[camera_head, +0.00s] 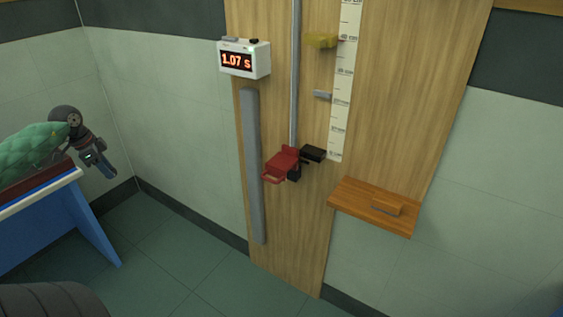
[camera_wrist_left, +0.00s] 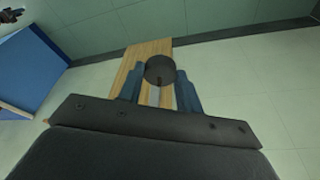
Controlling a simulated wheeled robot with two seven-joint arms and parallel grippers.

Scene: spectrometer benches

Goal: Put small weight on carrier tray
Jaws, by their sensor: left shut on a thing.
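My left gripper (camera_head: 106,171) is at the left of the head view, pointing down and right, well apart from the tall wooden board. In the left wrist view its blue-grey fingers (camera_wrist_left: 160,96) are shut on a small dark grey round weight (camera_wrist_left: 160,68) with a narrow slot. The weight cannot be made out in the head view. A red tray-like piece (camera_head: 283,161) with a looped front sits low on the board's vertical rod and looks like the carrier tray. A black block (camera_head: 313,153) is just right of it. My right gripper is not clearly seen.
The board (camera_head: 390,90) bears a timer (camera_head: 243,60) reading 1.07 s, a yellow piece (camera_head: 320,41), a small grey piece (camera_head: 322,95), a ruler (camera_head: 343,100) and a long grey strip (camera_head: 252,170). A wooden shelf (camera_head: 350,203) juts out at right. A blue bench (camera_head: 90,220) stands at left.

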